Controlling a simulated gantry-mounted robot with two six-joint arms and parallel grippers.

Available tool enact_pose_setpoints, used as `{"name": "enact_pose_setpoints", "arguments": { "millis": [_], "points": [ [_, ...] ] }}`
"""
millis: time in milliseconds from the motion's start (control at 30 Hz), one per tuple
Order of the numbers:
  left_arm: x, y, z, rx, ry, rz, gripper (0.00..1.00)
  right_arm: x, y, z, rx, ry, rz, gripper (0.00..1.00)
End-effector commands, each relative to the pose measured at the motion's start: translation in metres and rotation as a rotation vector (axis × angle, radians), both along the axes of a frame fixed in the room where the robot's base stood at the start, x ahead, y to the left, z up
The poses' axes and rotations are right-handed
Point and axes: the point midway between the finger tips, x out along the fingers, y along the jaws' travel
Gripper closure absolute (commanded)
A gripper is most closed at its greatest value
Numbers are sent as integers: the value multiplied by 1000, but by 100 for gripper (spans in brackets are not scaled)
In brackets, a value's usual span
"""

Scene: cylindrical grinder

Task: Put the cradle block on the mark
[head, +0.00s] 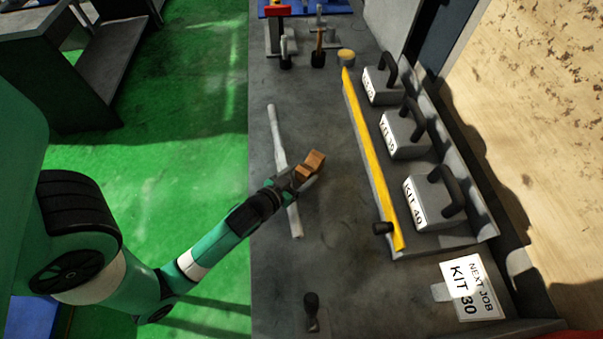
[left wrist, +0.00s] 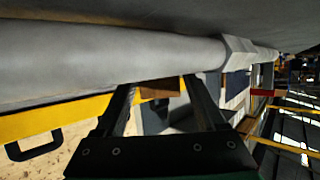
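The brown wooden cradle block (head: 311,164) is at the tip of my left gripper (head: 297,178), over the grey bench in the head view. The left wrist view shows part of the block (left wrist: 160,88) between the two black fingertips, filling the gap between them. The gripper looks shut on it. I cannot tell how far the block is above the bench. A long pale grey bar (head: 280,155) passes beneath the gripper and also fills the upper left wrist view (left wrist: 110,55). I cannot clearly make out the mark. My right gripper is not in view.
A yellow rail (head: 372,160) edges a shelf of grey handled blocks, including one labelled KIT 40 (head: 429,205). A "NEXT JOB KIT 30" card (head: 472,288) lies at the lower right. A black knob (head: 311,305) stands near the front. Bench between bar and rail is mostly clear.

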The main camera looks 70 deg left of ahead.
Motion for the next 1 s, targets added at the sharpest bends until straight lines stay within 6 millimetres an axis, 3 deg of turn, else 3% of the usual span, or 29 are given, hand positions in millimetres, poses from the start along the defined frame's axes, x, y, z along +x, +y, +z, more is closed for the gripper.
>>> {"name": "enact_pose_setpoints", "arguments": {
  "millis": [433, 833, 1000],
  "points": [
    [-4, -3, 5, 0, 1, -1, 14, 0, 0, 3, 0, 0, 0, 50],
    [-73, -49, 38, 2, 2, -7, 14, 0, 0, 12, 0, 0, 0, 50],
    [-89, -61, 44, 1, 3, -5, 14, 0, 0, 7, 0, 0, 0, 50]
  ]
}}
